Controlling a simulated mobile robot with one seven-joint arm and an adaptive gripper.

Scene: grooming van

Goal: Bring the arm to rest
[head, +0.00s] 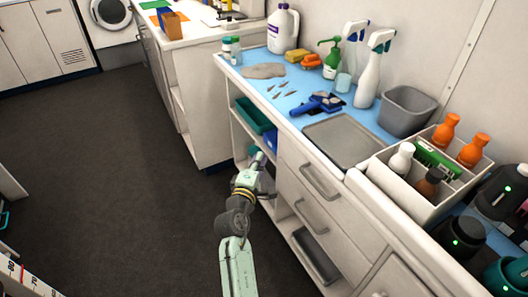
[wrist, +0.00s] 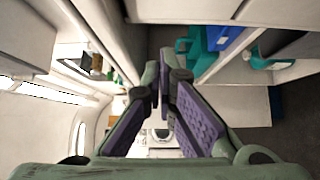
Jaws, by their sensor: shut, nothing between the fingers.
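My arm (head: 240,225) reaches up from the bottom of the head view, in front of the cabinet with the blue-topped counter. My gripper (head: 258,159) is in front of the cabinet's open shelves, below the level of the countertop. In the wrist view my gripper (wrist: 164,75) shows two purple-padded fingers close together at the tips, with nothing seen between them. Part of the shelf behind the gripper is hidden in the head view.
Open shelves hold a teal bin (head: 256,115) and a blue bin (head: 271,141). Drawer handles (head: 319,181) jut out at the right. The counter carries spray bottles (head: 371,70), a grey tray (head: 342,141) and a white caddy (head: 400,190). The dark floor (head: 120,170) at left is clear.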

